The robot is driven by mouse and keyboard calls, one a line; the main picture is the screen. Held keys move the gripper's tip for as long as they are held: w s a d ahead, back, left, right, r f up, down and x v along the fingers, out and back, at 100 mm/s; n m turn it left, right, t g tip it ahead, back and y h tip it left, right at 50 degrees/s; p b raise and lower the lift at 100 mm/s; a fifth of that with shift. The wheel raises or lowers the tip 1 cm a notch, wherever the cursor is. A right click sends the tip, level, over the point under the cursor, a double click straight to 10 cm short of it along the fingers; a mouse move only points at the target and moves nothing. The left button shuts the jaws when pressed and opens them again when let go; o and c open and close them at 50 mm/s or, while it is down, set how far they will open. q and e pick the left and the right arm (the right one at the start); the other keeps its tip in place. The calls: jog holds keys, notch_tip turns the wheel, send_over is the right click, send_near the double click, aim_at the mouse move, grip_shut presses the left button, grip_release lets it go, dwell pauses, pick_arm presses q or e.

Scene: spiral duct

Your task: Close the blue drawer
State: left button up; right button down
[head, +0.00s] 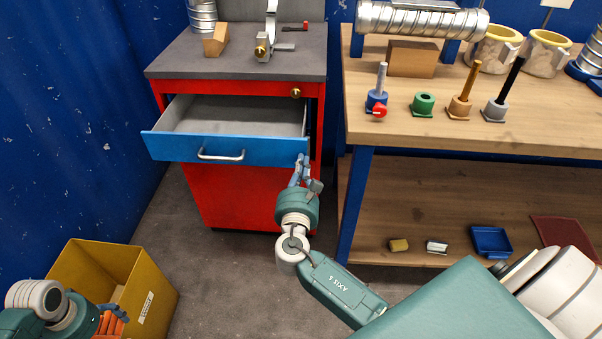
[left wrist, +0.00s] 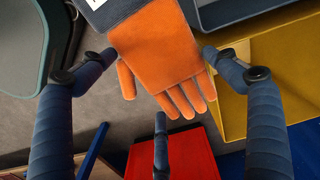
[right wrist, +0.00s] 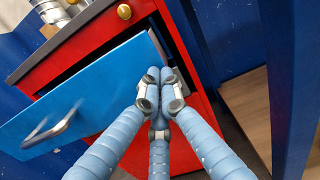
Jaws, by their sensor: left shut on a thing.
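The blue drawer (head: 225,149) of the red cabinet (head: 235,195) is pulled out, and its grey inside shows empty. It has a silver handle (head: 221,155). My right gripper (head: 301,170) is at the right end of the drawer front. In the right wrist view its fingers (right wrist: 160,88) are together with nothing between them, close to the front's edge; I cannot tell if they touch it. My left gripper is low at the left, shut on an orange glove (left wrist: 160,50) with a dark cuff. The glove also shows partly in the head view (head: 110,322).
A yellow bin (head: 150,290) stands on the floor at the left. A wooden workbench (head: 440,125) with a blue leg (head: 356,205) stands right of the cabinet. Tools stand on the cabinet's grey top (head: 170,66). The floor before the cabinet is clear.

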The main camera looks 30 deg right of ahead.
jog(key=shift+w+d, duration=0.1)
dwell(0.3)
pick_arm(q)
notch_tip(320, 180, down, 4)
jog(key=b, duration=0.4)
jog(key=shift+s, duration=0.1)
pick_arm(e)
jog(key=x, duration=1.8)
jog(key=shift+r, duration=0.3)
